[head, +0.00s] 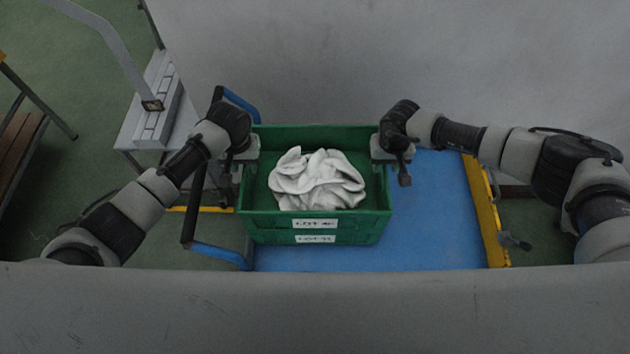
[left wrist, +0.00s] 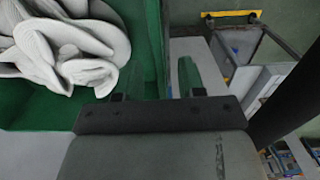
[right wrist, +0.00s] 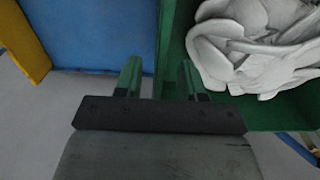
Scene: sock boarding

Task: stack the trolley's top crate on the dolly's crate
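Two green crates are stacked on a blue platform (head: 430,215) in the head view. The top crate (head: 270,222) holds a heap of white socks (head: 318,180) and has a white label; the lower crate (head: 270,238) shows only a labelled front strip. My left gripper (head: 242,162) is at the top crate's left wall; in the left wrist view its fingers (left wrist: 155,85) straddle that wall with gaps. My right gripper (head: 388,165) is at the right wall; in the right wrist view its fingers (right wrist: 160,78) straddle it with gaps. Both look open. I cannot tell trolley from dolly.
A blue and black handle (head: 218,254) stands left of the crates. A yellow edge (head: 484,210) borders the platform's right side. A white table (head: 150,118) stands at the back left, and a grey wall (head: 330,55) is behind. The platform right of the crates is clear.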

